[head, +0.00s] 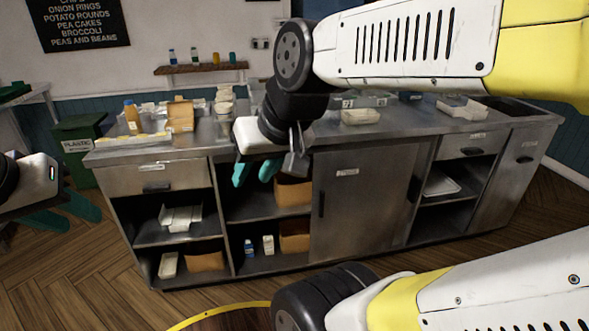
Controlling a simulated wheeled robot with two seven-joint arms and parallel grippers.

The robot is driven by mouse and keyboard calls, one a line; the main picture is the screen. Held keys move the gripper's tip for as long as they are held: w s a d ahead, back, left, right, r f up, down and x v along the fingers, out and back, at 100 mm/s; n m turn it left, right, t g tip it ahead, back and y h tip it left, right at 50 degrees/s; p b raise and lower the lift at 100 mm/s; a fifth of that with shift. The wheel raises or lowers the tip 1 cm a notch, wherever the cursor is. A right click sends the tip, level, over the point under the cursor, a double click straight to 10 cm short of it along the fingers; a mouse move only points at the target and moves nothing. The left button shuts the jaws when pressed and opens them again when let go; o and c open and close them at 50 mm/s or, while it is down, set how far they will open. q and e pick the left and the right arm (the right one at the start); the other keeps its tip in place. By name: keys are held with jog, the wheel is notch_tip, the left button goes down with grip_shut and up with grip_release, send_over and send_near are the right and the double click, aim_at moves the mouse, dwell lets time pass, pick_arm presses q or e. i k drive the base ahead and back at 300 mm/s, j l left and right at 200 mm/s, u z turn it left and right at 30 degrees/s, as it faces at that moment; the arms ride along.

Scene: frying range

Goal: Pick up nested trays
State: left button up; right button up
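White trays (180,218) sit close together, seemingly nested, on the upper left shelf of the steel counter. Another white tray (441,184) lies in the open right compartment; I cannot tell if it is nested. Pale trays (463,109) also lie on the counter top at the right. My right gripper (255,172) is in front of the counter's middle opening, right of and above the shelf trays. Its teal fingers are apart and empty. My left gripper (62,212) is at the left edge, clear of the counter, its teal fingers apart and empty.
The steel counter (365,200) has a closed door right of centre. Cardboard boxes (294,190) and small bottles (268,244) fill the middle shelves. A green bin (80,145) stands at its left end. Wooden floor in front is clear.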

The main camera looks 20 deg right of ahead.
aim_at(368, 119)
jog(key=z, duration=1.6)
jog(key=i+j, duration=0.15)
jog(key=i, duration=0.4)
jog(key=i+j, duration=0.15)
jog(key=i, duration=0.4)
jog(key=i+j, duration=0.15)
jog(key=i, duration=0.4)
jog(key=i+j, duration=0.2)
jog(key=i, duration=0.35)
